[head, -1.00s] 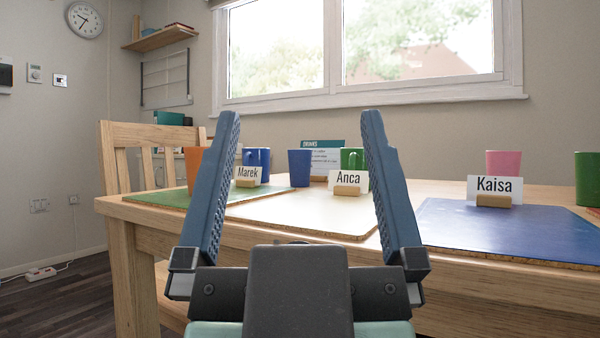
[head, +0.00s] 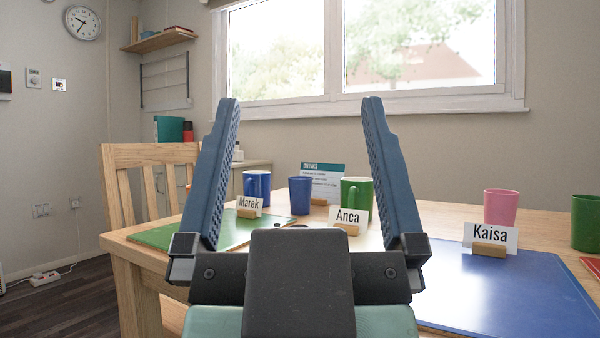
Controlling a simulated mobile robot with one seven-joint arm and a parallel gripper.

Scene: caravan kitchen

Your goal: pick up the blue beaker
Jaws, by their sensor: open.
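The blue beaker (head: 300,196), upright and with no handle showing, stands on the table between the Marek and Anca cards. A blue mug (head: 257,186) with a handle stands just left of it, behind the Marek card (head: 249,204). My gripper (head: 301,103) is open and empty in the foreground. The beaker shows in the gap between its fingers but is farther off, beyond them, and nothing touches it.
A green mug (head: 357,188) stands right of the beaker behind the Anca card (head: 348,218). A pink cup (head: 501,207) and green cup (head: 585,222) stand at right. A drinks sign (head: 323,180) stands behind. A chair (head: 150,160) is at left. The blue mat (head: 510,290) is largely bare.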

